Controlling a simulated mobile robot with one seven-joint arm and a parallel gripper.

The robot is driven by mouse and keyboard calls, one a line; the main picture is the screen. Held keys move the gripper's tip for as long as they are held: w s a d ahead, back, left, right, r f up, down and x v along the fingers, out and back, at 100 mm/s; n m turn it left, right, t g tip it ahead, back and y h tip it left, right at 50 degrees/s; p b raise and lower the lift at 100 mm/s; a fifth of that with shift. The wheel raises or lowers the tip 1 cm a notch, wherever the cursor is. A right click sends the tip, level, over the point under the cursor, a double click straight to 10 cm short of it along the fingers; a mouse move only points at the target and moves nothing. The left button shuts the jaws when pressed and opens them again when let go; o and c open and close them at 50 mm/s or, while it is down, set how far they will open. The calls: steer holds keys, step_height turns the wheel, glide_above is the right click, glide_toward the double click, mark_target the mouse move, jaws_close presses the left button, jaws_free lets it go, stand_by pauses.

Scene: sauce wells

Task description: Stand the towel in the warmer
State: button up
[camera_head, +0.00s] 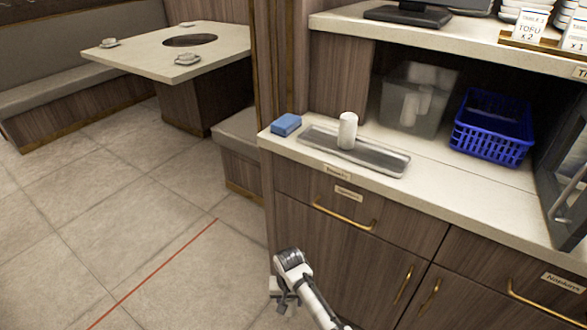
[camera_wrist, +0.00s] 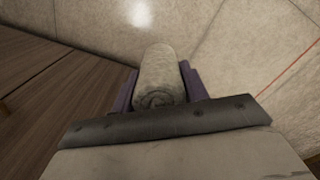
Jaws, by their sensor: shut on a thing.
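My gripper (camera_wrist: 158,88) is shut on a rolled beige towel (camera_wrist: 158,72), which sits between the purple fingers in the wrist view. In the head view my gripper (camera_head: 285,297) is low, in front of the drawers and below the counter top; the towel in it cannot be made out there. Another rolled white towel (camera_head: 347,131) stands upright on a long metal tray (camera_head: 385,160) on the counter. At the right edge is a dark-fronted appliance (camera_head: 568,175) with a metal handle, only partly in view; I cannot tell whether it is the warmer.
A translucent bin (camera_head: 408,118) with white rolls and a blue basket (camera_head: 491,130) stand at the counter's back. A blue block (camera_head: 286,124) lies left of the tray. Cabinet handles (camera_head: 345,216) stick out near my arm. Open floor (camera_head: 130,220) lies left.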

steer(key=shift+s+d+f, duration=0.3)
steer(key=shift+s+f, duration=0.05)
steer(key=shift+s, duration=0.15)
steer(key=shift+s+d+f, duration=0.25)
steer(key=shift+s+f, duration=0.1)
steer(key=shift+s, duration=0.1)
stand_by(0.6)
steer(key=shift+a, duration=0.1)
